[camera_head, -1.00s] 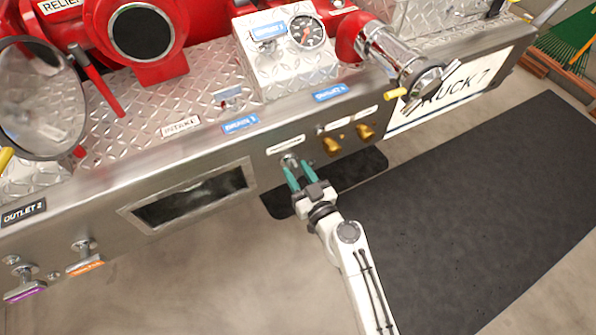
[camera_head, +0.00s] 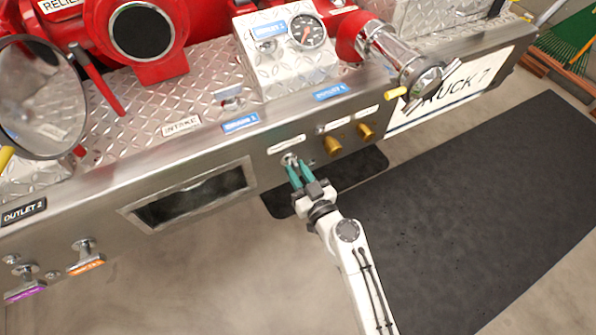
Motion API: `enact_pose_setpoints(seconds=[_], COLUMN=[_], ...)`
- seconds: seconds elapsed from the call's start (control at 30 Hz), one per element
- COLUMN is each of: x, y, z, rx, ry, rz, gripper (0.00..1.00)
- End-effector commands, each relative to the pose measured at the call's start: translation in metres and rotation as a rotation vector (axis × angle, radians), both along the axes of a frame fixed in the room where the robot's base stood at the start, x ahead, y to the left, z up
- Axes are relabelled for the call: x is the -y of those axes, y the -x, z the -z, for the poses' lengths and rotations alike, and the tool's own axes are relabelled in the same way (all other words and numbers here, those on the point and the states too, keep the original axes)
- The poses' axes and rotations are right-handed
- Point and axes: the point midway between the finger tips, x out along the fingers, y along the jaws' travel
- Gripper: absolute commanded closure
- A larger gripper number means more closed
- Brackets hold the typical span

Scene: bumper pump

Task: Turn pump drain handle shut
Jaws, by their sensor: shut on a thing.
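The pump drain handle (camera_head: 289,159) is a small metal fitting on the front face of the steel bumper, below a white label (camera_head: 287,144) too small to read. My gripper (camera_head: 298,174) has two teal fingers and comes up from below. Its fingers are close together at the handle, shut on it. The fingers partly cover the handle, so its exact turn is hard to tell.
Two brass knobs (camera_head: 349,138) sit just right of the handle. A dark recessed opening (camera_head: 190,196) is to the left. Purple (camera_head: 25,293) and orange (camera_head: 86,266) tagged pull handles are at the far left. A dark mat (camera_head: 480,220) covers the floor at right.

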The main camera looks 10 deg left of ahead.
Motion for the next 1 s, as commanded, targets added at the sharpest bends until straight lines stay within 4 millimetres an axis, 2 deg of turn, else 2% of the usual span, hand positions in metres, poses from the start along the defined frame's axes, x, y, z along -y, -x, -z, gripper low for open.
enact_pose_setpoints(seconds=[0.37,1.0], x=[0.001,0.0041], y=[-0.0002,-0.0023], z=[0.0017,0.003], rx=[-0.112,-0.45], ry=[-0.167,-0.666], rz=[0.0,0.0], gripper=[1.0,1.0])
